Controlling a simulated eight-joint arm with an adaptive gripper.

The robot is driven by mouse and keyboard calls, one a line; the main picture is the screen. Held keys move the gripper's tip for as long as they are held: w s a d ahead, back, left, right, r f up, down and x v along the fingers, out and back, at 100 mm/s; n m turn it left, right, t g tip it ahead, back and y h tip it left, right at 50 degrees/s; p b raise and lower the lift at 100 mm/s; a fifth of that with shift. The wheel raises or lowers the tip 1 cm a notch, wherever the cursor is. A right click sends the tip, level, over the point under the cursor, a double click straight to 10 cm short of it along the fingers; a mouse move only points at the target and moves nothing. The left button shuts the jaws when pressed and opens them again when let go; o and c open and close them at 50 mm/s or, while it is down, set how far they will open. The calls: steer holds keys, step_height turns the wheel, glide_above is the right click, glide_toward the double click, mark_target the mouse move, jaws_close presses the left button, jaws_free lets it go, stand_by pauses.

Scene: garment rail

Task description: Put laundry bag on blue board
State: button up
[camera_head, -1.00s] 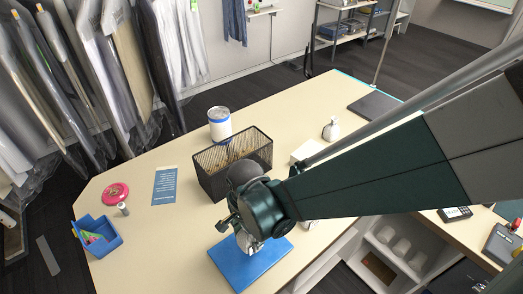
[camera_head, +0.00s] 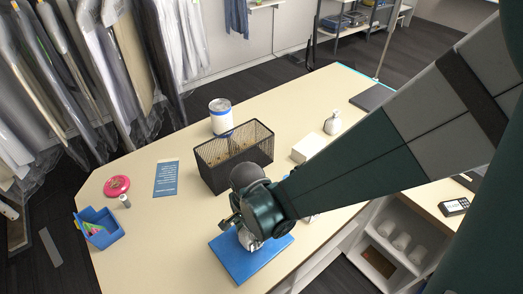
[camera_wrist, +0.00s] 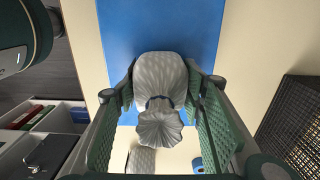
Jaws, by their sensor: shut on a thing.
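The laundry bag (camera_wrist: 160,80) is a pale grey-white sack with a dark tie at its gathered neck. My gripper (camera_wrist: 161,90) is shut on it, one green finger pad on each side. The blue board (camera_wrist: 125,25) lies flat on the table and shows behind the bag in the wrist view. In the head view the board (camera_head: 250,265) is at the table's front edge, with my gripper (camera_head: 246,238) and the bag over its upper part. My gripper mostly hides the bag there. I cannot tell whether the bag touches the board.
A black mesh basket (camera_head: 225,178) stands just behind my gripper. A white canister (camera_head: 220,117), a white box (camera_head: 308,148) and a small white bottle-like thing (camera_head: 332,123) are farther back. A blue bin (camera_head: 98,230) and a pink disc (camera_head: 117,186) are at the left.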

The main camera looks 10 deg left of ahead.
steer(key=shift+f, duration=0.2)
steer(key=o, duration=1)
steer(key=shift+r, duration=0.25)
steer(key=shift+r+p, duration=0.4)
steer(key=shift+r, duration=5.5)
steer(key=shift+d, duration=0.1)
steer(key=w+d+r+n+t, duration=0.1)
steer(key=d+r, duration=0.4)
steer(key=d, duration=0.5)
steer(key=w+d+r+n+t, duration=0.1)
steer(key=d+r+n+t, duration=0.2)
steer(key=d, duration=0.7)
steer(key=d+r+n+t, duration=0.3)
steer(key=d+r+n, duration=0.2)
steer(key=d, duration=0.5)
steer(key=shift+w+d+r, duration=0.1)
steer(key=shift+w+r, duration=0.1)
steer(key=shift+r, duration=0.35)
steer(key=shift+w+d+r, duration=0.1)
steer(key=shift+w+r, duration=0.1)
steer(key=shift+r, duration=0.3)
